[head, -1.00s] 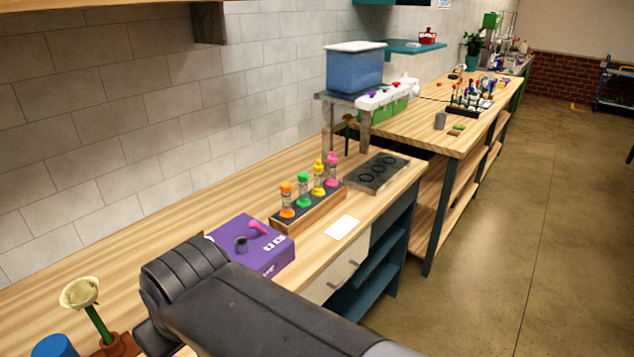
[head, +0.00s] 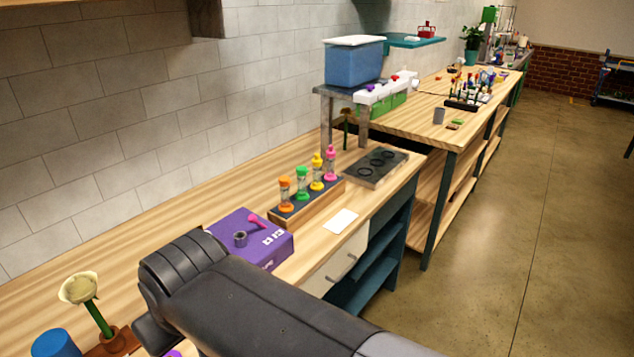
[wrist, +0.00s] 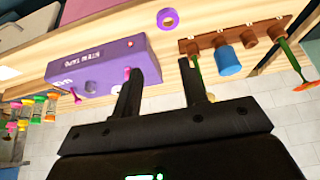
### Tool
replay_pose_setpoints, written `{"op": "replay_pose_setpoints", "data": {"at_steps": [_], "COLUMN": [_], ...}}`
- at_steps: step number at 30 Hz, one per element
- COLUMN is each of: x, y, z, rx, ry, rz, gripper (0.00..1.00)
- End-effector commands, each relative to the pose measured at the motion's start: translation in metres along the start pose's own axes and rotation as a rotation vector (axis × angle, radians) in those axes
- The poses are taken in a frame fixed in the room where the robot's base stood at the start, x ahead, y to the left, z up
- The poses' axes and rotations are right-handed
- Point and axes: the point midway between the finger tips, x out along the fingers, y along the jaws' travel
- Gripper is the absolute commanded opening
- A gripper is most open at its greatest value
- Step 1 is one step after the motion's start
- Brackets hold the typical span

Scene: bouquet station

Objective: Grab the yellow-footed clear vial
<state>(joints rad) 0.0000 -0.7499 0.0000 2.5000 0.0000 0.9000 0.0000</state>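The yellow-footed clear vial (head: 317,172) stands upright in a wooden rack (head: 308,203) in the head view, with a yellow top and a yellow foot. It is between a green vial (head: 302,184) and a pink vial (head: 331,164); an orange vial (head: 285,194) stands at the near end. In the wrist view the vials are small at the far left edge, beyond the purple box. In the head view my arm hides the gripper.
A purple box (head: 250,238) lies between my arm and the rack. A flower in a brown holder (head: 113,341) and a blue cup (head: 56,343) are at lower left. A dark tray with round holes (head: 376,166) lies behind the rack. A white card (head: 340,221) lies in front.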

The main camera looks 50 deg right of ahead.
Motion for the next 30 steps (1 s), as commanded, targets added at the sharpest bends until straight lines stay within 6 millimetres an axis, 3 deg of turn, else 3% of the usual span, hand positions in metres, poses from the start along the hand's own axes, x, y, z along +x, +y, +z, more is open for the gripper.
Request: {"op": "replay_pose_setpoints", "data": {"at_steps": [5,14,20,26,30], "x": [0.0,-0.001,-0.006,-0.004,0.003], "y": [0.0,0.003,0.026,0.073,0.116], "z": [0.0,-0.006,-0.056,-0.125,-0.168], "rx": [0.0,0.005,0.037,0.083,0.117], "ry": [0.0,-0.001,-0.022,-0.052,-0.074], "rz": [0.0,0.007,0.065,0.131,0.165], "gripper": [0.54,0.54,0.54,0.54,0.54]}}
